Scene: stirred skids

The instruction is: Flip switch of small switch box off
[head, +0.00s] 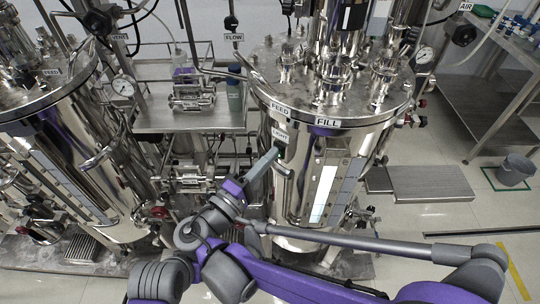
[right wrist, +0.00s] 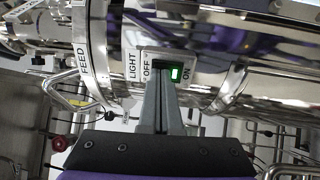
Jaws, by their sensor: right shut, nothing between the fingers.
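The small switch box (right wrist: 183,58) is a pale plate on the shiny steel tank, labelled LIGHT, OFF and ON. Its switch (right wrist: 175,73) glows green on the ON side. In the head view the box's LIGHT label (head: 279,135) shows on the tank's front left, below the FEED label. My right gripper (right wrist: 161,72) is shut and empty. Its fingertips are right at the switch, toward the OFF side, covering part of it; I cannot tell whether they touch. In the head view my right gripper (head: 275,156) reaches up to the box. My left gripper is not in view.
The steel tank (head: 335,180) fills the middle, with pipes and fittings on its lid. Another tank (head: 90,150) stands at the left. A low metal step (head: 432,184) and a grey bucket (head: 515,172) are on the floor at the right.

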